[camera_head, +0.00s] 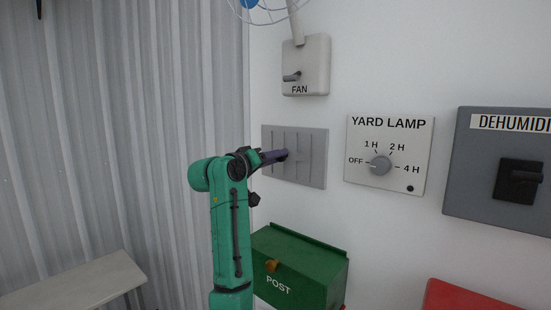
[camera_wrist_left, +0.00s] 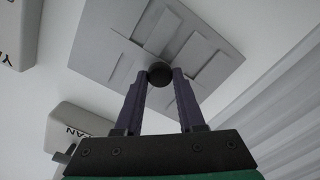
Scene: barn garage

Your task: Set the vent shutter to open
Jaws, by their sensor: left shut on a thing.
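The vent shutter (camera_head: 312,168) is a grey rectangular panel with slats on the white wall, below the fan switch. It also fills the upper middle of the left wrist view (camera_wrist_left: 105,50), where its slats show as overlapping flat plates. I cannot tell how far the slats are turned. My left gripper (camera_head: 284,155) reaches the panel's upper left part. In the left wrist view its two purple fingers are shut on a dark round knob (camera_wrist_left: 159,72) in front of the panel. The gripper hides the knob in the head view. My right gripper is not in view.
The FAN switch (camera_head: 306,65) is above the shutter, and the YARD LAMP dial (camera_head: 380,165) is to its right. A dehumidifier panel (camera_head: 475,185) is further right. A green POST box (camera_head: 310,268) is below. A pale bench (camera_head: 80,285) stands at lower left.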

